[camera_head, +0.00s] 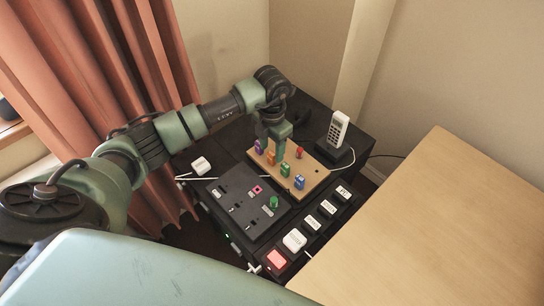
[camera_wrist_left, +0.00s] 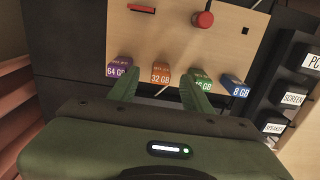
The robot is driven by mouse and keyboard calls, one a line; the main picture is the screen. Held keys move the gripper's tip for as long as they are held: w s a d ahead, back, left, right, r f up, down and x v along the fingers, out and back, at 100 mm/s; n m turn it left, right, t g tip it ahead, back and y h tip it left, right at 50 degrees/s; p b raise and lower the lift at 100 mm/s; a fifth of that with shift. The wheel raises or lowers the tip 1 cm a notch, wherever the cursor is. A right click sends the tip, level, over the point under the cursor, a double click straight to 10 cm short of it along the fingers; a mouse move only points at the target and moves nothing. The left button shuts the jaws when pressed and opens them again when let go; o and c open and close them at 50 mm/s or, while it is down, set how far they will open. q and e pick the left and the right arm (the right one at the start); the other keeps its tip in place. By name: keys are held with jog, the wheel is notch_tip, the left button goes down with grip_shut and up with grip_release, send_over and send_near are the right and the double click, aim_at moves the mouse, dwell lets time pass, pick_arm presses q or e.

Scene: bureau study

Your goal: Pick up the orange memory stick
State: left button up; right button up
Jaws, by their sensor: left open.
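The orange memory stick (camera_head: 271,158), marked 32 GB, stands in a wooden board (camera_head: 315,178). It stands in a row between a purple stick (camera_head: 259,147) and a green stick (camera_head: 285,169). My left gripper (camera_head: 273,146) is over the board, close to the orange stick. In the left wrist view the orange stick (camera_wrist_left: 161,76) shows between the tips of my open left gripper (camera_wrist_left: 161,90), apart from both fingers as far as I can see. The right finger overlaps the green stick (camera_wrist_left: 200,80). My right gripper is not in view.
A blue stick (camera_head: 299,183) and a red knob (camera_head: 299,152) are also on the board. A dark panel (camera_head: 245,205) with a green knob lies beside it. A white phone (camera_head: 338,130) stands behind. A row of labelled switches (camera_head: 311,223) and a wooden desk (camera_head: 440,220) are to the right.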

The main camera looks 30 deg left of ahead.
aim_at(272, 153)
pick_arm(q)
jog(key=shift+f, duration=1.55)
grip_shut()
jog(key=shift+r, duration=0.1)
